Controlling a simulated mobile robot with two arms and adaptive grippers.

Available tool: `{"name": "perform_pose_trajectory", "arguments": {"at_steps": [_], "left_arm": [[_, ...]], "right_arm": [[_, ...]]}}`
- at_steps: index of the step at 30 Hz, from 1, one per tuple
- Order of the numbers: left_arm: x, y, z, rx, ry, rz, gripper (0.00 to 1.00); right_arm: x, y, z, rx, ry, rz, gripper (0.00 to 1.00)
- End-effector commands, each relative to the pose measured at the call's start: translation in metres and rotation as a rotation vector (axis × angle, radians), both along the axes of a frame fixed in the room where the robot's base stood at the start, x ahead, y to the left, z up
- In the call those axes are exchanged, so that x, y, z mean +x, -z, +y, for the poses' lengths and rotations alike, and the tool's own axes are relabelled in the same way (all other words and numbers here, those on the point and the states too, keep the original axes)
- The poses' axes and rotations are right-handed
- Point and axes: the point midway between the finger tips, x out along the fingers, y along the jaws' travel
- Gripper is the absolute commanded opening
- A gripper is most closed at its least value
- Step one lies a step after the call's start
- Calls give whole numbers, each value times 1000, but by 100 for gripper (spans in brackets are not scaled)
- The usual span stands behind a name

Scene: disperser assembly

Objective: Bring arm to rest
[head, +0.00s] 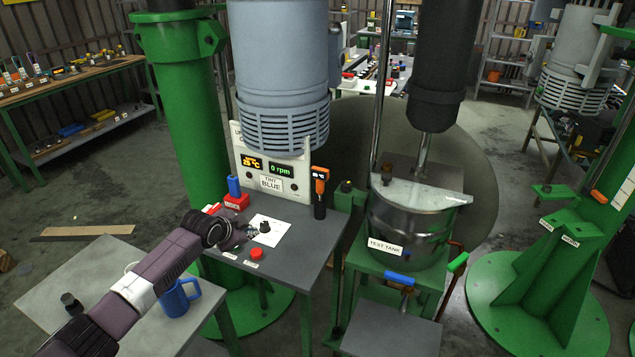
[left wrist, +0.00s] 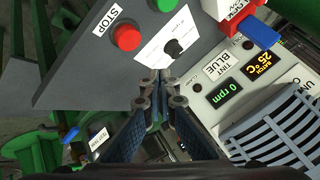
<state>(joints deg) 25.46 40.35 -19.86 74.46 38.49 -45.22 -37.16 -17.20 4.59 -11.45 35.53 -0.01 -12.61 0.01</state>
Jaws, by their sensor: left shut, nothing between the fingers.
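My left arm comes in from the left of the head view, and its gripper (head: 243,230) is over the grey control table (head: 318,226). It is beside the white sheet with the black knob (head: 265,227). In the left wrist view the fingers (left wrist: 160,78) are together with nothing between them. Their tips point at the sheet's lower edge, near the black knob (left wrist: 173,46). I cannot tell whether they touch the table. The red stop button (left wrist: 127,37) is just left of the fingertips. My right gripper is not in view.
The display panel (head: 270,183) reads 0 rpm and 25 °C. A blue mug (head: 178,298) stands on the side table below my forearm. The steel test tank (head: 408,228) stands at right, and the grey motor housing (head: 275,50) hangs above the table.

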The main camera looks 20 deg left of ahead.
Motion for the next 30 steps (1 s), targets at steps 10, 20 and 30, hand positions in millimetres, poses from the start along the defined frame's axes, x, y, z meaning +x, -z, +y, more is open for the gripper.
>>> {"name": "perform_pose_trajectory", "arguments": {"at_steps": [10,20,30], "left_arm": [[-57,52,-85,-64,46,109,0],[-243,91,-220,-229,-71,334,0],[-349,65,-233,-312,-306,428,0]], "right_arm": [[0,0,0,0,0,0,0],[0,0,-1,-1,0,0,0],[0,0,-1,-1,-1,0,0]]}}
